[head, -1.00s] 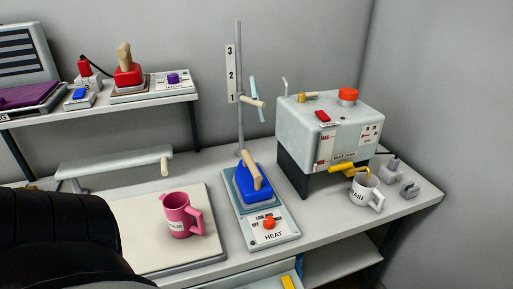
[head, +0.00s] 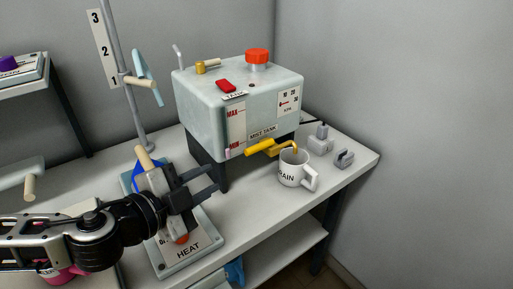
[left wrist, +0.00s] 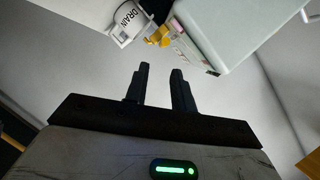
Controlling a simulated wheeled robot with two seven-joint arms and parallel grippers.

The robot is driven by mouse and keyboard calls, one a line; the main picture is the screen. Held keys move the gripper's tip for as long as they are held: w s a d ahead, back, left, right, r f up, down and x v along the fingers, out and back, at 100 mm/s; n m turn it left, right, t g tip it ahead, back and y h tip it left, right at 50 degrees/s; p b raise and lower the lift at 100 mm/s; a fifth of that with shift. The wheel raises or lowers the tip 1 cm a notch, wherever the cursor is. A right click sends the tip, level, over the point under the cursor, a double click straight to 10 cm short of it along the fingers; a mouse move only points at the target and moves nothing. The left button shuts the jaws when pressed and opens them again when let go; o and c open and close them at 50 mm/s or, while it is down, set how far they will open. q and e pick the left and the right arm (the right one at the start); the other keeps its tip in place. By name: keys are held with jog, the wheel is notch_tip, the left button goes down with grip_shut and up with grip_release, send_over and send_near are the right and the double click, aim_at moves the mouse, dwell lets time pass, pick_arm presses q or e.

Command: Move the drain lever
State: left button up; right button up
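The yellow drain lever (head: 259,147) sticks out at the lower front of the pale mist tank (head: 262,105). A yellow spout (head: 292,147) beside it bends down into the white DRAIN mug (head: 293,170). My left gripper (head: 214,179) is open and empty, left of the lever and mug and apart from both, with its fingers pointing toward the mug. In the left wrist view, a gap shows between the fingers (left wrist: 160,69); yellow parts of the drain (left wrist: 158,38) and the mug (left wrist: 127,22) are beyond them. My right gripper is not in view.
The HEAT unit (head: 180,250), with a blue wooden-handled block, is partly hidden behind my left gripper. A stand pole (head: 126,75) rises behind it. Grey metal pieces (head: 320,140) lie right of the mug. The table front (head: 262,215) below the mug is clear.

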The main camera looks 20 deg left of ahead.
pick_arm(q)
jog(key=p, duration=0.3)
send_near(246, 154)
jog(key=x, duration=0.5)
jog(key=shift+r, duration=0.2)
jog(key=x, duration=0.7)
jog(key=shift+a+f, duration=0.1)
jog(key=shift+w, duration=0.1)
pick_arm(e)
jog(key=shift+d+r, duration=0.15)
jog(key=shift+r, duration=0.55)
pick_arm(q)
grip_shut()
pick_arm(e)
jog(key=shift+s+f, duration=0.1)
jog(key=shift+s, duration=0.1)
